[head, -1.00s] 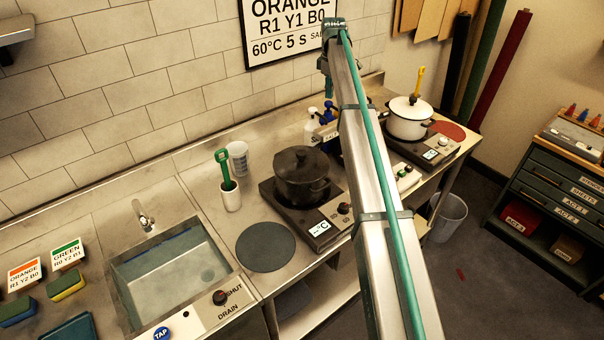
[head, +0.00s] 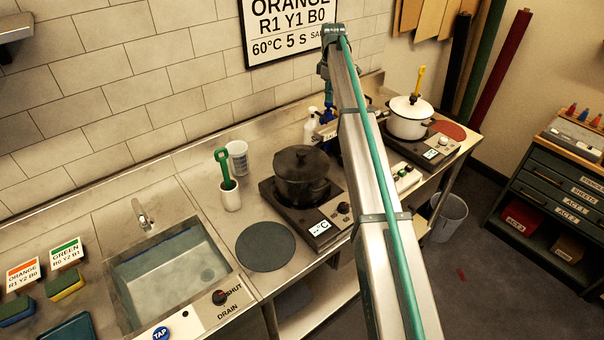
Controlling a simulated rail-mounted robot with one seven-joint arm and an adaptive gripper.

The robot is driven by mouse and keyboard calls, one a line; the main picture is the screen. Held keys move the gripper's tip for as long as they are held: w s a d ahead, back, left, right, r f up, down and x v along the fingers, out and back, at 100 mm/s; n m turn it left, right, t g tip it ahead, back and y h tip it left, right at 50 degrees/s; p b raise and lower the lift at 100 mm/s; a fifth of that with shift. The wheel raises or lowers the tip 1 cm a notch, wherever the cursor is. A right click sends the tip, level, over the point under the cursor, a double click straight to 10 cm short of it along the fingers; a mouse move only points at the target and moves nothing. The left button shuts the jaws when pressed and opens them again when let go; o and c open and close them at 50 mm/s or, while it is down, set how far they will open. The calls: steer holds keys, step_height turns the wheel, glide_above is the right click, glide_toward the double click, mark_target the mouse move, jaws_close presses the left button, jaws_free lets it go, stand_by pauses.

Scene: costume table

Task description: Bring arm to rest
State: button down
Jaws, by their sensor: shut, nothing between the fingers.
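My arm rises from the bottom right of the head view to a bend near the top, then folds down behind its own long link. My gripper (head: 328,118) is small and partly hidden there, low over the back of the counter beside a white bottle (head: 311,127). It is shut and holds nothing. I cannot tell whether it touches anything.
A dark pot (head: 301,172) stands on a hotplate (head: 322,227) left of my arm. A white pot (head: 408,118) with a yellow-handled tool stands to its right. A white cup (head: 230,196), a measuring beaker (head: 238,156), a round dark mat (head: 265,247) and a sink (head: 168,270) lie further left.

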steer(key=shift+f, duration=0.7)
steer(key=shift+r+p, duration=0.65)
steer(key=shift+r, duration=1.15)
steer(key=shift+r, duration=0.1)
step_height(320, 180, up, 6)
steer(key=shift+f+p, duration=0.1)
steer(key=shift+p, duration=1.15)
